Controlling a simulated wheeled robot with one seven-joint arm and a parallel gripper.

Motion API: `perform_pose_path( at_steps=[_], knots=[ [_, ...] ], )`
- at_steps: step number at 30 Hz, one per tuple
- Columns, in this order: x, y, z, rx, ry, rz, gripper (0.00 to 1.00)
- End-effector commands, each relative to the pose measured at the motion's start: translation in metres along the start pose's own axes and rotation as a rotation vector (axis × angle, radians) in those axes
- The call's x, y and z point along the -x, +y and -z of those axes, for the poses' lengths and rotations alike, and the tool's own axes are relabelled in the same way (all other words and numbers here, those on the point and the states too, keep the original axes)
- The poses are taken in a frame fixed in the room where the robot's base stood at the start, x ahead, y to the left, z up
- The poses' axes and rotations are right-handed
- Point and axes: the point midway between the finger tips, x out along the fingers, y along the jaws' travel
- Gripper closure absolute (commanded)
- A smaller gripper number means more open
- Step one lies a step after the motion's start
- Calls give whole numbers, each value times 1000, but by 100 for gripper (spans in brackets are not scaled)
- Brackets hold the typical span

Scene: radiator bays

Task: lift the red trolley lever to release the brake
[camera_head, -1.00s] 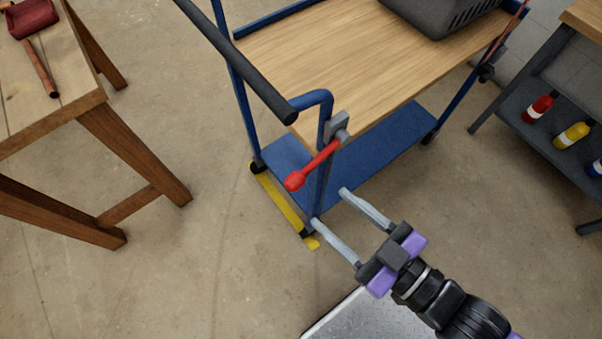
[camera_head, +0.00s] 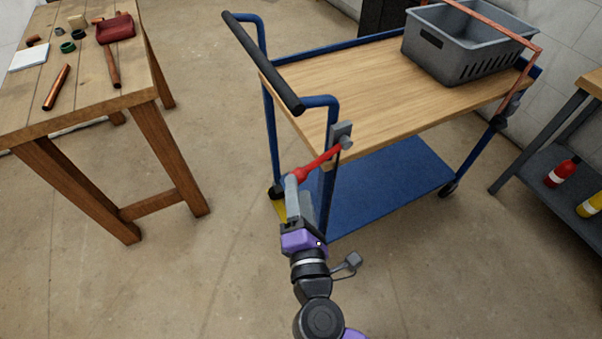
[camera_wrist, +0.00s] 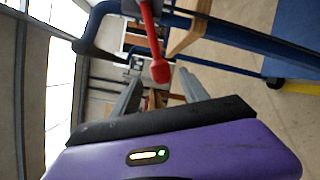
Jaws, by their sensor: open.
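The red lever (camera_head: 320,162) sticks out from a grey bracket on the near corner post of the blue trolley (camera_head: 327,195). It slopes down to the left and ends in a round knob. My gripper (camera_head: 296,184) is at the knob end, with its fingers pointing up towards it. In the wrist view the lever's knob (camera_wrist: 160,72) shows just beyond and between the two open fingers (camera_wrist: 158,92). I cannot tell whether a finger touches the knob. The gripper holds nothing.
The trolley's wooden top carries a grey crate (camera_head: 465,48) with a copper pipe across it. A black push handle (camera_head: 262,60) overhangs the left end. A wooden workbench (camera_head: 85,95) stands at left, and a shelf with bottles (camera_head: 560,172) at right. Floor between bench and trolley is clear.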

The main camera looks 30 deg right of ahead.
Motion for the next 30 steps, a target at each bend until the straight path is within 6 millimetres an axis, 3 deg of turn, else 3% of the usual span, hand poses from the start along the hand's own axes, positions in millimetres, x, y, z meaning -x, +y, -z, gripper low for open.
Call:
perform_pose_path(
  at_steps=[5, 18, 30],
  knots=[
    [-10, 0, -4, 26, -14, 6, 48],
    [-70, -1, -4, 22, -11, 7, 48],
    [-78, -2, -4, 22, -10, 7, 48]
  ],
)
